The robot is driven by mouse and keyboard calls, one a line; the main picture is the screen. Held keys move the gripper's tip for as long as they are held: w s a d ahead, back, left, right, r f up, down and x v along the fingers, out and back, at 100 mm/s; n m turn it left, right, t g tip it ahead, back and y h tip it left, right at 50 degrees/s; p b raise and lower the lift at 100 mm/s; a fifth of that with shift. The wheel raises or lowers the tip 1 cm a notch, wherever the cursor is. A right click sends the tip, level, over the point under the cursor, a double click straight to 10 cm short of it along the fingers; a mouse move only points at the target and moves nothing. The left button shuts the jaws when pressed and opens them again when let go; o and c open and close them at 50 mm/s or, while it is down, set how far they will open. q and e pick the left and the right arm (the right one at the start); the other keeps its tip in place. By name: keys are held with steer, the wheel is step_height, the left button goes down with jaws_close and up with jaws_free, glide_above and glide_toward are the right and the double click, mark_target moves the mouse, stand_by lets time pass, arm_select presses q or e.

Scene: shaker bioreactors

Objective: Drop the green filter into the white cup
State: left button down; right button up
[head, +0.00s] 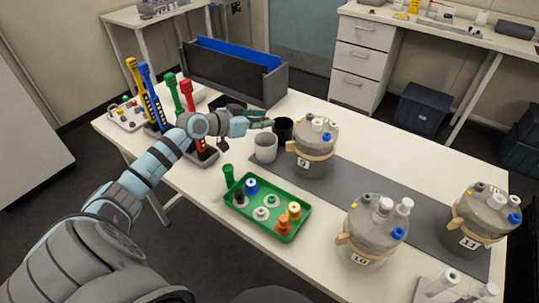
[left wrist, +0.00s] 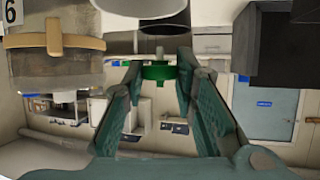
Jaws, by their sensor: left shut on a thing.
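My left gripper (head: 260,119) reaches in from the left, just behind and above the white cup (head: 265,148), which stands upright on the table. In the left wrist view, which looks upside down, the fingers (left wrist: 160,75) are shut on the green filter (left wrist: 158,71) near their tips. The filter is hard to make out in the head view. The white cup also shows at the top edge of the wrist view (left wrist: 138,7), apart from the filter. Its inside is hidden there. My right gripper is not in view.
A black cup (head: 283,129) stands behind the white cup, beside bioreactor 9 (head: 313,160). A green tray (head: 245,212) holds several coloured caps, and a green upright piece (head: 228,176) stands at its corner. Coloured pipettes (head: 151,95) stand left. Two more bioreactors (head: 368,238) (head: 480,215) stand right.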

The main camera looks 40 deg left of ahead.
arm_select(q)
steer(key=shift+w+a+f, duration=0.1)
steer(key=shift+w+f, duration=0.2)
steer(key=shift+f, duration=0.2)
steer(key=shift+s+a+r, duration=0.1)
steer(key=shift+s+r, duration=0.05)
steer(key=c, duration=1.2)
jaws_free()
steer(key=v, duration=0.3)
steer(key=d+v, duration=0.1)
steer(key=v, duration=0.1)
steer(key=shift+r, duration=0.25)
steer(key=r, duration=0.3)
steer(key=w+r, duration=0.1)
steer(key=r, duration=0.5)
steer(key=shift+w, duration=0.4)
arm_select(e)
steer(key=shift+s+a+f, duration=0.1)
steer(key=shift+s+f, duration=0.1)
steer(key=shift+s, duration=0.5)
arm_select(q)
steer(key=shift+s, duration=0.15)
steer(key=shift+d+f, duration=0.1)
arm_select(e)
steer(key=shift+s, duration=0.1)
